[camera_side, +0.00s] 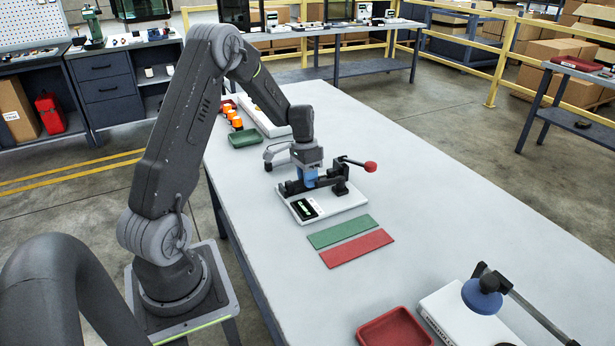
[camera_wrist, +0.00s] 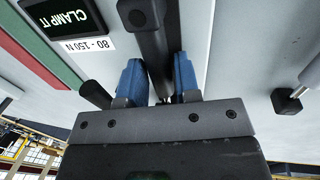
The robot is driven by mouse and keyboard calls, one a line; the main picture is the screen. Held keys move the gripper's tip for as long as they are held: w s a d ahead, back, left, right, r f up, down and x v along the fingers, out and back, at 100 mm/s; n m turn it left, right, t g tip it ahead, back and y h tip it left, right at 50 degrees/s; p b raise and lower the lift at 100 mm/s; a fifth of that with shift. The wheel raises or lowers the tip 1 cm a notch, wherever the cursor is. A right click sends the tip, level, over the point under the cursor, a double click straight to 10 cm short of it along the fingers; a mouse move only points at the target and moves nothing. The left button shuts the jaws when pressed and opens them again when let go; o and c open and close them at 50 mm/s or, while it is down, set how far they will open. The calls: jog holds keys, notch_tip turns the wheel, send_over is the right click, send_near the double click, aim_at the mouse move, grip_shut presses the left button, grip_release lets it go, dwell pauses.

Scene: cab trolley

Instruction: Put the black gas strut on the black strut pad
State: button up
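The black gas strut (camera_wrist: 158,45) runs between the blue fingers of my gripper (camera_wrist: 160,85) in the wrist view. A green strip (camera_side: 341,230) and a red strip (camera_side: 357,248) lie in front of the fixture. I cannot make out a black strut pad.
A red-knobbed lever (camera_side: 369,166) sticks out right of the fixture. A green tray (camera_side: 245,138) and several orange items stand behind. A red tray (camera_side: 395,329) and a white unit (camera_side: 465,318) with a blue-headed arm are at the front. The table's right side is clear.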

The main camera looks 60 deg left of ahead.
jog(key=shift+o, duration=1.4)
notch_tip(320, 180, up, 12)
jog(key=a, duration=0.2)
jog(key=s+d+r+y, duration=0.1)
jog(key=d+r, duration=0.5)
jog(key=d, duration=0.2)
jog(key=s+d+r+t, duration=0.2)
jog(key=s+d, duration=0.6)
jog(key=d, duration=0.2)
jog(key=s+d+r+t+y, duration=0.1)
jog(key=s+d+t, duration=0.2)
jog(key=s+d, duration=0.6)
jog(key=shift+d+r+t, duration=0.3)
jog(key=shift+d+r, duration=0.1)
jog(key=shift+d, duration=0.15)
